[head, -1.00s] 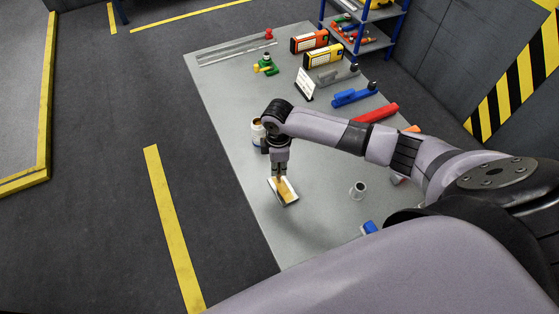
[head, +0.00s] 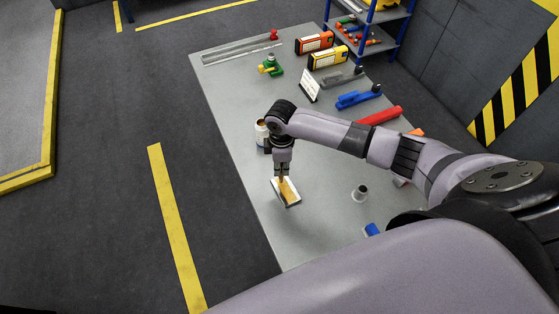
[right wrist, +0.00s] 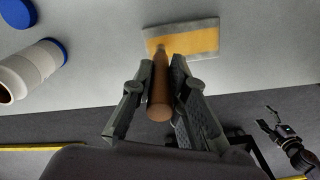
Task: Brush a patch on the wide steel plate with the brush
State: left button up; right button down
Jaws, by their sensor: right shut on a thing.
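A small wide plate lies flat near the table's left edge. It has a pale border (right wrist: 208,23) and an orange-yellow patch in its middle; it also shows in the head view (head: 292,203). My right gripper (head: 283,178) is above the plate and shut on the brush, whose brown wooden handle (right wrist: 160,90) stands between the fingers in the right wrist view. The brush's lower end is over the yellow area; its bristles are hidden, so contact is unclear. What looks like my left gripper (right wrist: 287,142) shows dark and small at the right wrist view's right edge.
A white jar (head: 261,134) stands just behind my right gripper. A grey cylinder (head: 360,193) stands to the right. Red (head: 380,116) and blue (head: 358,98) tools lie farther back.

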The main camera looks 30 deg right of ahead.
jog(key=shift+s, duration=0.55)
jog(key=shift+s+p, duration=0.2)
jog(key=shift+p, duration=0.15)
jog(key=shift+s, duration=0.9)
jog(key=shift+s, duration=1.05)
jog(key=shift+s, duration=0.1)
jog(key=shift+s, duration=1.1)
